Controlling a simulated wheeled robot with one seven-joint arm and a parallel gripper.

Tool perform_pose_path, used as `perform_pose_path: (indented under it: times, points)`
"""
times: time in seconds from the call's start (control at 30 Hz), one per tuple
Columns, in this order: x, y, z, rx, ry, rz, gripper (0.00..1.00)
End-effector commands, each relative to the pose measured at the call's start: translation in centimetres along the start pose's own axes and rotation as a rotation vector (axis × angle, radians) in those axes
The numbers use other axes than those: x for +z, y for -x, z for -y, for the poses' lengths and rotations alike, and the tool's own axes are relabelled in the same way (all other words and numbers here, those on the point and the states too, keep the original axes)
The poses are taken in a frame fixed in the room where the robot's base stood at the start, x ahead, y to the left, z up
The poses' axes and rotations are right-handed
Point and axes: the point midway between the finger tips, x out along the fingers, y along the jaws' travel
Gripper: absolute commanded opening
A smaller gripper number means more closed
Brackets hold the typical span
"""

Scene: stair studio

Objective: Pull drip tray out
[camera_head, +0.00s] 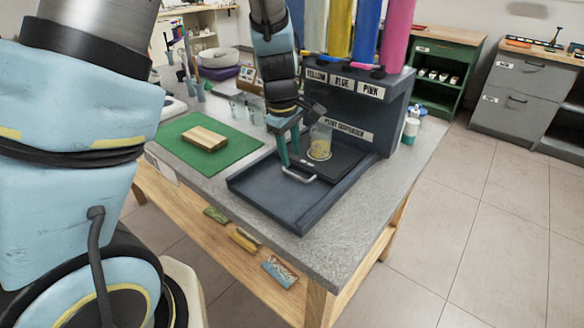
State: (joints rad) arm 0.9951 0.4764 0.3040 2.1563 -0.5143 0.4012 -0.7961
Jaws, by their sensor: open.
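The drip tray (340,163) is a flat black slab under the paint dispenser (370,110), lying in a dark rimmed base (275,200). A pale metal handle (300,177) is at its front edge. A clear jar with yellow contents (320,150) stands upright on the tray. My gripper (290,157) points down just above and behind the handle's left part, its teal fingers apart and nothing seen between them. I cannot tell whether a finger touches the handle.
A green mat (230,152) with a wooden block (204,138) lies left of the base. Clear cups (256,112) stand behind it. Yellow, blue and pink tubes (367,30) rise from the dispenser. A small bottle (411,128) stands to its right. The base's front area is bare.

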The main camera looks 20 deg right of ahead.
Motion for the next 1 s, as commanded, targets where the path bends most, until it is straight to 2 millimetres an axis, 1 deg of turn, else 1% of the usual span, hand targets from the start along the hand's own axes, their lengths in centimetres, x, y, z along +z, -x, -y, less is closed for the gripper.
perform_pose_path:
  times: [0.03,0.1,0.2,0.3,0.47,0.73,0.77,1.0]
  points:
    - [-0.1,-1.1,0.2,-0.005,0.002,0.001,0.42]
    - [-0.1,-2.4,0.1,-0.004,0.002,0.001,0.42]
    - [-0.1,-3.9,0.1,-0.003,0.001,0.001,0.42]
    - [-0.1,-5.0,0.0,-0.001,0.000,0.000,0.42]
    - [-0.1,-5.9,0.0,0.000,0.000,-0.001,0.42]
    - [-0.1,-6.0,0.0,0.001,-0.001,0.000,0.42]
    - [-0.1,-6.0,0.0,0.001,-0.001,0.000,0.40]
    - [0.0,-6.0,0.0,0.001,-0.001,0.000,0.13]
